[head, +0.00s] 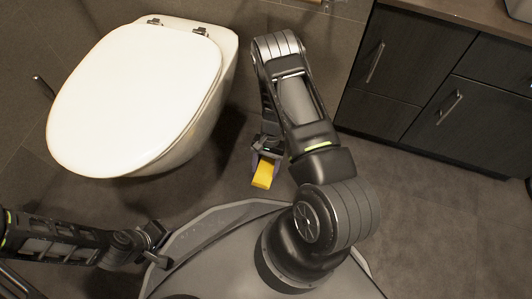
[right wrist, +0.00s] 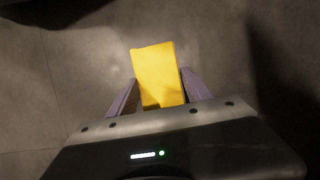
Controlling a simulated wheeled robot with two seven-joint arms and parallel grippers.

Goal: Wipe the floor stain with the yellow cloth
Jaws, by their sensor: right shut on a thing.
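The yellow cloth (head: 264,174) is a small block-like piece held low over the grey floor, between the toilet and the cabinet. My right gripper (head: 266,158) is shut on it. In the right wrist view, the cloth (right wrist: 158,75) sticks out between the two purple-grey fingers of the right gripper (right wrist: 160,98). I cannot tell whether the cloth touches the floor. No distinct stain shows; only faint pale marks on the floor appear around the cloth in the right wrist view. My left gripper (head: 158,246) is at the lower left, away from the cloth, and its opening is unclear.
A white toilet (head: 140,95) with its lid down stands to the left of the right arm. A dark cabinet (head: 420,85) with metal handles stands at the right. Bare floor (head: 430,210) lies in front of the cabinet.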

